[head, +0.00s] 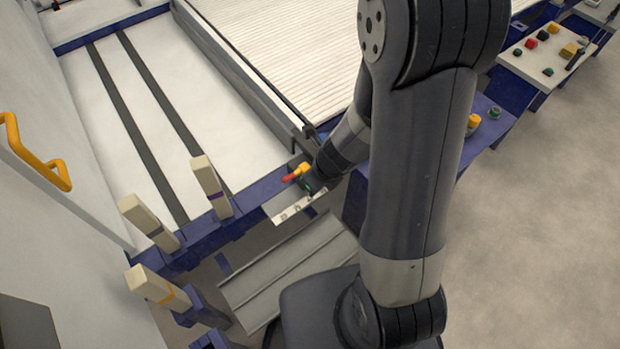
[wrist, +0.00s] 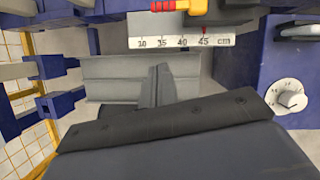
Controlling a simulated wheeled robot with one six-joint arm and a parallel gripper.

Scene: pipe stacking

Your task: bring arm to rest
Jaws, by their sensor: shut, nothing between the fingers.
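My gripper (wrist: 157,72) shows in the wrist view as a narrow dark wedge, its fingers shut together with nothing between them. It is over a light grey panel (wrist: 110,80), with no visible contact. In the head view my arm runs down in front of the blue frame, and its far end is near the red and yellow handle (head: 296,173); the fingers cannot be made out there. The handle also shows at the top edge of the wrist view (wrist: 185,6), beyond the fingers.
A white cm scale (wrist: 182,41) lies beyond the fingers. A blue box with a dial (wrist: 291,97) stands at right. Several cream-topped posts (head: 211,186) stand on the blue frame (head: 262,191) at left. A side table (head: 540,68) holds small coloured parts. Open floor (head: 545,230) lies at right.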

